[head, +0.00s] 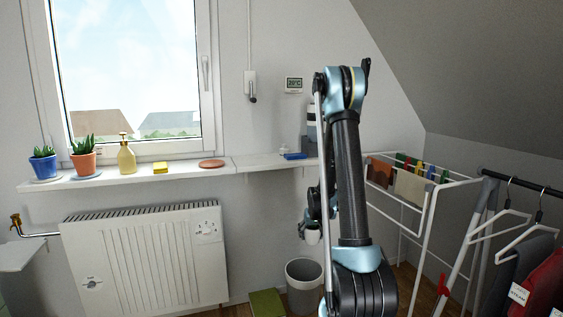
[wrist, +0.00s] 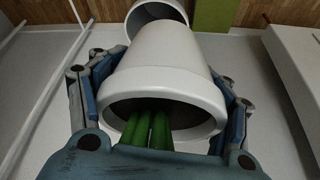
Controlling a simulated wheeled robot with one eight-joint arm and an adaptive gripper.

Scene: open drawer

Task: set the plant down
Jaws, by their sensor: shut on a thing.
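My gripper (wrist: 165,95) is shut on a white pot (wrist: 165,62), with one finger on each side of it. Thick green stems of the plant (wrist: 150,127) rise from the pot's open rim towards the wrist camera; the rest of the plant is hidden. In the head view the white pot (head: 312,236) hangs in the air below the shelf, left of my arm and above the grey bin. My gripper (head: 306,224) is small and partly hidden by my arm there.
The shelf (head: 258,163) holds a blue-potted plant (head: 43,164), an orange-potted plant (head: 83,158), a soap bottle (head: 126,156), a yellow sponge (head: 160,168), an empty terracotta saucer (head: 211,163) and a blue item (head: 295,156). A radiator (head: 145,258), bin (head: 303,285) and drying rack (head: 425,190) stand below and right.

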